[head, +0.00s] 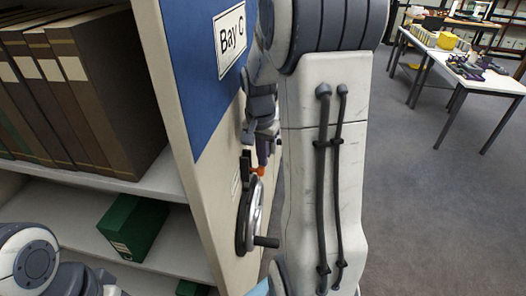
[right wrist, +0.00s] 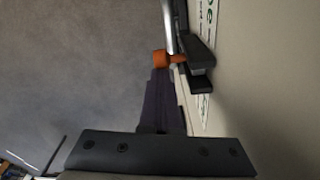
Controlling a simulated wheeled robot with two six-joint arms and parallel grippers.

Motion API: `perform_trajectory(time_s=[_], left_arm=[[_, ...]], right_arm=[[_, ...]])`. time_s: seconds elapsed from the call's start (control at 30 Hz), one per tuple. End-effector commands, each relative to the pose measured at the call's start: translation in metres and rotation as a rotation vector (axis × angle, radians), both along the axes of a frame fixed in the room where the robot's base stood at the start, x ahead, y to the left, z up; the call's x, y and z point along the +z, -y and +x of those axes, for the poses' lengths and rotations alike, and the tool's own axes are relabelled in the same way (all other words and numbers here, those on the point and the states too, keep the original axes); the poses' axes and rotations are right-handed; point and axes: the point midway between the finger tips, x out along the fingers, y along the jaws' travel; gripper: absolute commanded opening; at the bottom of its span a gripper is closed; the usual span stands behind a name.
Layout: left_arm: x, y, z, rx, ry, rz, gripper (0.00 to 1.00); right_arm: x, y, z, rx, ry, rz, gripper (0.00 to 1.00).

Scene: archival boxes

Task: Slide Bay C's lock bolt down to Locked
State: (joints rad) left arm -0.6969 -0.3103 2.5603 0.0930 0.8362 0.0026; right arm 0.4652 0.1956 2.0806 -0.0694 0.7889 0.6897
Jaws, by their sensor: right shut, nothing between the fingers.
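The lock bolt's orange knob (head: 259,171) shows on the end panel of Bay C, below the "Bay C" sign (head: 230,40). A black bolt housing (head: 246,168) is beside it. In the right wrist view the knob (right wrist: 161,58) sticks out from the panel next to the black housing (right wrist: 197,52). My right gripper (head: 264,155) is shut and empty, with its fingertips just above the knob. In the right wrist view the shut fingers (right wrist: 158,78) end right at the knob; I cannot tell whether they touch. My left gripper is not in view.
A handwheel (head: 246,215) with a black handle sits just below the bolt. Shelves at the left hold brown volumes (head: 100,85) and a green box (head: 132,226). A white label (right wrist: 205,105) is on the panel. Tables (head: 460,68) stand far right; the floor between is clear.

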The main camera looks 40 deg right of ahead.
Motion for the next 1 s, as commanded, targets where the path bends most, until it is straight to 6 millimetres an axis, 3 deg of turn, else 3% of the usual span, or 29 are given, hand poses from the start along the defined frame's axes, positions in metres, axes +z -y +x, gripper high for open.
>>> perform_trajectory(time_s=[0.2, 0.37, 0.63, 0.7, 1.0], left_arm=[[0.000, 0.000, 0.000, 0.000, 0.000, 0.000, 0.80], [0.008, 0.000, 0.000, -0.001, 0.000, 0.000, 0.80], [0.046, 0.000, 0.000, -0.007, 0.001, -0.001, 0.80], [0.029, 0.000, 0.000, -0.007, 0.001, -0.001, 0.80], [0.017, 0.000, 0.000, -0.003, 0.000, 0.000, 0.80]], right_arm=[[-0.006, -0.002, -0.004, 0.002, -0.018, 0.009, 0.00], [0.001, 0.000, -0.003, 0.003, -0.018, 0.009, 0.00], [0.046, 0.012, 0.007, 0.009, -0.004, 0.001, 0.00], [0.057, 0.010, 0.007, 0.010, 0.004, -0.003, 0.00], [0.118, 0.004, 0.004, 0.010, 0.001, 0.000, 0.00]])
